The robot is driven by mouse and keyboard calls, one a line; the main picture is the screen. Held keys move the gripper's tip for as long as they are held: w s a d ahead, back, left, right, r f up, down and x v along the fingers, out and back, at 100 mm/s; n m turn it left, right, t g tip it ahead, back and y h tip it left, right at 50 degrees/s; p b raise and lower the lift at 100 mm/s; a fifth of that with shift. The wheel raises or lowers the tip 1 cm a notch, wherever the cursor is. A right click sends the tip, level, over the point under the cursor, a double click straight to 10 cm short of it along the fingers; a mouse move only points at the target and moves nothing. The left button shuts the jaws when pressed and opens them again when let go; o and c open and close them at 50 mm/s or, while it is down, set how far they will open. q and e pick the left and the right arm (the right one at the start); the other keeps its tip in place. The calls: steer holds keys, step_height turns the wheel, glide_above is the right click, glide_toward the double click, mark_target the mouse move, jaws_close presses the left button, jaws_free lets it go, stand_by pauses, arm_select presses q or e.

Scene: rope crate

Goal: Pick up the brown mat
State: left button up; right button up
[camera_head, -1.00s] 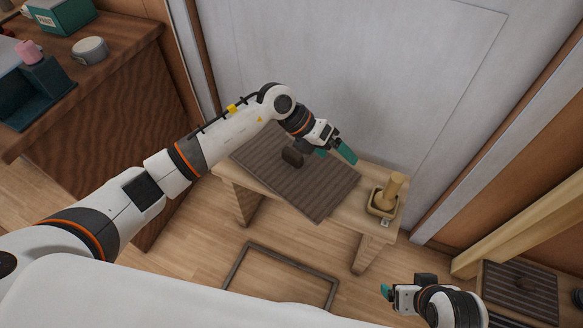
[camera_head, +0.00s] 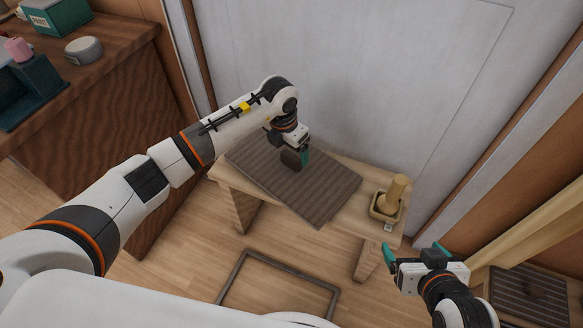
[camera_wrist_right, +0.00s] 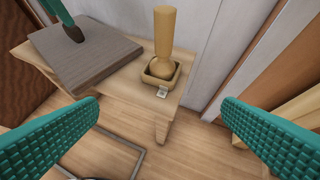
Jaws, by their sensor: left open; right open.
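The brown mat (camera_head: 325,190), ribbed and flat, lies on the small wooden bench (camera_head: 352,215). It also shows in the right wrist view (camera_wrist_right: 100,62). A dark rounded piece (camera_head: 290,159) stands on or over the mat; I cannot tell whether it is attached. My left gripper (camera_head: 299,152) is open and points down over the mat, its teal finger right beside the dark piece. Whether it touches is unclear. My right gripper (camera_head: 414,253) is open and empty, lower right of the bench; its two teal fingers frame the right wrist view (camera_wrist_right: 160,130).
A wooden peg in a square holder (camera_head: 387,205) stands at the bench's right end. A rectangular frame (camera_head: 280,262) lies on the floor in front. A dark slatted panel (camera_head: 535,290) is at the lower right. A wooden counter (camera_head: 120,50) is at left, a pale wall behind.

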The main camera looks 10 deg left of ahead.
mark_target(292, 155)
arm_select(q)
steer(key=f, duration=0.1)
steer(key=f+b, duration=0.1)
steer(key=f, duration=0.1)
steer(key=w+f, duration=0.1)
steer(key=shift+d+f+b, duration=0.2)
steer(key=shift+d+b, duration=0.05)
steer(key=shift+b, duration=0.1)
steer(key=shift+w+f, duration=0.1)
steer(key=shift+f, duration=0.1)
steer(key=c, duration=1.1)
steer(key=shift+c, duration=0.8)
arm_select(e)
steer(key=w+a+r+t+y, duration=0.1)
steer(key=w+a+r+t, duration=0.1)
steer(key=w+r+t, duration=0.2)
steer(key=shift+w+r+t, duration=0.3)
steer(key=shift+r+t, duration=0.2)
steer(key=shift+r, duration=0.4)
arm_select(q)
steer(key=shift+r, duration=0.15)
